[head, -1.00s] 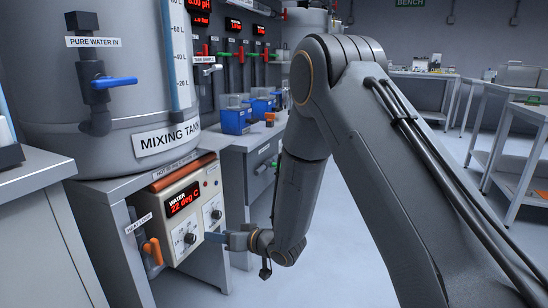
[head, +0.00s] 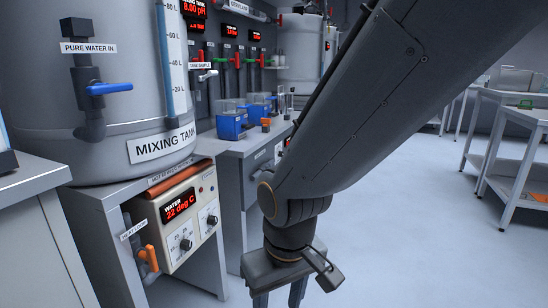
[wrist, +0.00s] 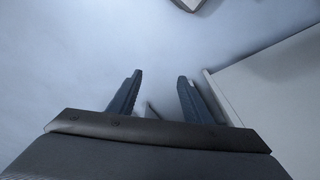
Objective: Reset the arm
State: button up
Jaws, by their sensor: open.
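My gripper (head: 279,298) hangs low at the bottom centre of the head view, pointing down, with its fingertips cut off by the frame edge. In the wrist view my gripper (wrist: 153,88) shows two dark fingers set well apart with nothing between them. It is open and empty, above bare floor. My arm spans the head view from the upper right down to the gripper and hides part of the room behind it.
A mixing tank (head: 120,85) with a blue-handled valve (head: 108,88) stands at left. Below it is a heater panel (head: 180,225) reading 22 deg C, with an orange lever (head: 149,254). Blue containers (head: 232,122) sit on a counter. White tables (head: 510,180) stand right; the floor (head: 420,230) between is clear.

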jog(key=s+d+r+g, duration=0.1)
jog(key=s, duration=0.4)
jog(key=d+r+m+p, duration=0.5)
jog(key=d+r+p, duration=1.2)
jog(key=r+p, duration=0.4)
jog(key=p, duration=0.4)
jog(key=shift+s+d+r+m+h, duration=0.25)
jog(key=shift+s+r+m+h, duration=0.05)
jog(key=shift+s+r+h, duration=0.1)
